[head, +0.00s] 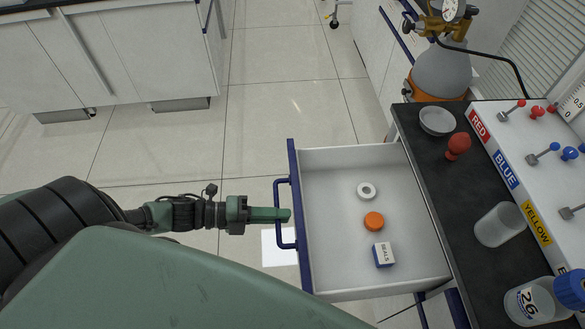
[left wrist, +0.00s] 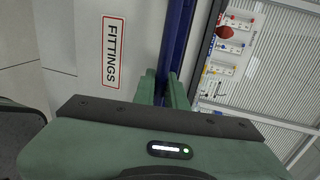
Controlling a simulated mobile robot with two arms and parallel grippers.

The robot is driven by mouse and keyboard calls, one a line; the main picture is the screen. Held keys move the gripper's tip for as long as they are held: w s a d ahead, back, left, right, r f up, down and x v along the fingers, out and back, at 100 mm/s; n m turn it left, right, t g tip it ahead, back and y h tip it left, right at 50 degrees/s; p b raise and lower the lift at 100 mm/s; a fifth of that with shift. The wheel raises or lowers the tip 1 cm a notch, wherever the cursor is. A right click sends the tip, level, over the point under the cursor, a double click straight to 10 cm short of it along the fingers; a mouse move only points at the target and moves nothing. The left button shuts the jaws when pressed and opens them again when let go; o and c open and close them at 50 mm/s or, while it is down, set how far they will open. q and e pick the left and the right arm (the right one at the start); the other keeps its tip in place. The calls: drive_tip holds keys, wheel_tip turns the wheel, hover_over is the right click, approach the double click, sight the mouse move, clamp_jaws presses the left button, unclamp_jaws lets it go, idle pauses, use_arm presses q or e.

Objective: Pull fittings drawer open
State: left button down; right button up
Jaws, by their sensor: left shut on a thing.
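The fittings drawer (head: 330,181) stands pulled out from the bench in the head view, with a blue front edge and a blue handle (head: 279,213). Inside lie a white ring (head: 366,191), an orange cap (head: 374,221) and a small blue and white box (head: 383,255). My left gripper (head: 287,215) is shut on the drawer handle. In the left wrist view its fingers (left wrist: 163,92) close around the blue bar, beside the FITTINGS label (left wrist: 112,52). My right gripper is not in view.
A gas cylinder (head: 440,72) stands behind. Tiled floor (head: 275,100) is clear left of the drawer.

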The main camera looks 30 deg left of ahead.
use_arm(q)
drive_tip(key=shift+s+a, duration=0.2)
drive_tip(key=c, duration=1.5)
unclamp_jaws()
drive_tip(key=shift+o, duration=0.2)
drive_tip(key=v, duration=0.7)
drive_tip(key=shift+s+a, duration=0.2)
drive_tip(key=shift+a, duration=0.15)
